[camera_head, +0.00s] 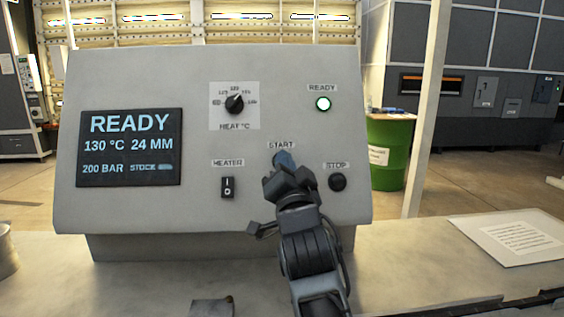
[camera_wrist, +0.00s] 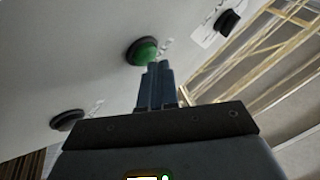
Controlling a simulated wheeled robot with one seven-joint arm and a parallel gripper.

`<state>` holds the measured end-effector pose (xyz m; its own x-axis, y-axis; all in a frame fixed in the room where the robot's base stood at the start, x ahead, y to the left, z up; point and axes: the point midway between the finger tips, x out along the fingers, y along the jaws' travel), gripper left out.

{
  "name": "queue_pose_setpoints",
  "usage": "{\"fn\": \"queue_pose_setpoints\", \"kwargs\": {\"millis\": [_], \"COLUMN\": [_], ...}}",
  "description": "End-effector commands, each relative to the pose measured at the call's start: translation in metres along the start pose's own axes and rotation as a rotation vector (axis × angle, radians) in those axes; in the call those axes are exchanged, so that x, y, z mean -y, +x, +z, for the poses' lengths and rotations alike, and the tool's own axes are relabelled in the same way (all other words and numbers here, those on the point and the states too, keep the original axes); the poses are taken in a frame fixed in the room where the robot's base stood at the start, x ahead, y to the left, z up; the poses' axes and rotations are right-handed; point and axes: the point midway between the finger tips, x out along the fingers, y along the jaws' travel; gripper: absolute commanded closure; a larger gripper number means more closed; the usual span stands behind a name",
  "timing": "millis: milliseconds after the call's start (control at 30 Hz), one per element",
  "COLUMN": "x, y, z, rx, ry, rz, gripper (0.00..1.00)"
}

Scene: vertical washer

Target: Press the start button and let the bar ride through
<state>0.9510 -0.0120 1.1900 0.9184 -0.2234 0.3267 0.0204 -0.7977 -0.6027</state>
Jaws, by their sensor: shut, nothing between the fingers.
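The grey control panel (camera_head: 200,70) faces me. My gripper (camera_head: 284,160) is shut and empty, its fingertips at the spot under the START label (camera_head: 281,145); it hides the button in the head view. In the wrist view the green start button (camera_wrist: 146,50) in its dark ring shows just beyond my shut fingertips (camera_wrist: 158,66). I cannot tell whether they touch it. The screen (camera_head: 130,147) reads READY, 130 °C, 24 MM, 200 BAR and STOCK. No bar is in view.
The dark STOP button (camera_head: 337,182) lies right of my gripper and also shows in the wrist view (camera_wrist: 67,120). The HEATER switch (camera_head: 228,187) lies to the left, the heat knob (camera_head: 235,103) above. A paper sheet (camera_head: 510,237) lies on the bench at right.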

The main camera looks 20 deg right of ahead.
Motion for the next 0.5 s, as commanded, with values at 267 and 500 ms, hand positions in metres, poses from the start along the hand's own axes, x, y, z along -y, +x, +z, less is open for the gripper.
{"fn": "queue_pose_setpoints", "kwargs": {"millis": [267,500], "x": [-0.0019,-0.0032], "y": [0.0022,0.004], "z": [0.0018,0.0032], "rx": [0.0,0.0], "ry": [0.0,0.0], "rz": [0.0,0.001], "gripper": [1.0,1.0]}}
